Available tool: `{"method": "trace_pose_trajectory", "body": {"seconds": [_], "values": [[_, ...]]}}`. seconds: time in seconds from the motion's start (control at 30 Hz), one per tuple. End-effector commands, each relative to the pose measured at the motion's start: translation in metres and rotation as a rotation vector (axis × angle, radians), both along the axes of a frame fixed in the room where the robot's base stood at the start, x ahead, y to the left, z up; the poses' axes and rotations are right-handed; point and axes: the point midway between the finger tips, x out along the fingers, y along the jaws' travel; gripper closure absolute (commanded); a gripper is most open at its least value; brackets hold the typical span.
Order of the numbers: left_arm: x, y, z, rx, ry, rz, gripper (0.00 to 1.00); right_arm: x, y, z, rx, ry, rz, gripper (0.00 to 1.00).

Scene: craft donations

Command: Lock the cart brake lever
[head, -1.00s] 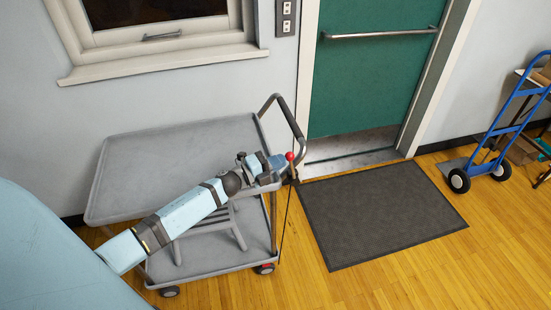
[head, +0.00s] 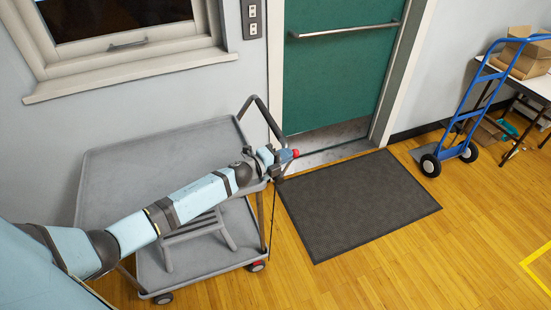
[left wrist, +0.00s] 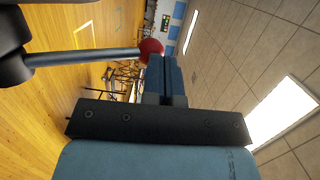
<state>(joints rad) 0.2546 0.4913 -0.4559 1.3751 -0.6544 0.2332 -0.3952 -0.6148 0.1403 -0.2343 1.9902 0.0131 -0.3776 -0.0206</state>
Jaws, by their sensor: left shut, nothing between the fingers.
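The grey two-shelf cart (head: 140,165) stands below the window, its dark push handle (head: 262,118) toward the door. The brake lever's red knob (head: 295,153) shows at the handle end, just at the tip of my left gripper (head: 286,157). In the left wrist view, the lever's metal rod (left wrist: 85,57) runs from a dark mount at left to the red knob (left wrist: 150,47), which is beside the blue fingers (left wrist: 172,78). The fingers are shut with nothing between them. I cannot tell whether they touch the knob. My right gripper is out of view.
A grey slatted item (head: 195,235) sits on the lower shelf. A dark mat (head: 355,205) lies before the green door (head: 338,75). A blue hand truck (head: 470,110) and a table with boxes (head: 530,55) stand at right. The wood floor between is clear.

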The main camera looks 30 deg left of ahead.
Motion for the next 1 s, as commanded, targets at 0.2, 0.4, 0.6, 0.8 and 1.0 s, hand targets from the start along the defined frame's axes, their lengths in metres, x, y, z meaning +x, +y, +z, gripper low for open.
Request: {"method": "trace_pose_trajectory", "body": {"seconds": [0.2,0.4,0.6,0.8,1.0], "values": [[0.013,-0.011,-0.01,0.0,-0.001,0.001,1.0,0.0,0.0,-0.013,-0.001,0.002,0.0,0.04],[0.023,-0.019,-0.017,-0.001,0.0,0.001,1.0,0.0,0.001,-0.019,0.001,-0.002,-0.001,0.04],[0.027,-0.023,-0.021,0.0,0.0,0.001,1.0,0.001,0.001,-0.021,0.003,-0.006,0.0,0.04],[0.029,-0.024,-0.023,0.001,0.001,0.001,1.0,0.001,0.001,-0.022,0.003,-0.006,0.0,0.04],[0.029,-0.025,-0.023,0.0,0.0,0.001,1.0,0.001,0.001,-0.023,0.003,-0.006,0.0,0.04]]}}
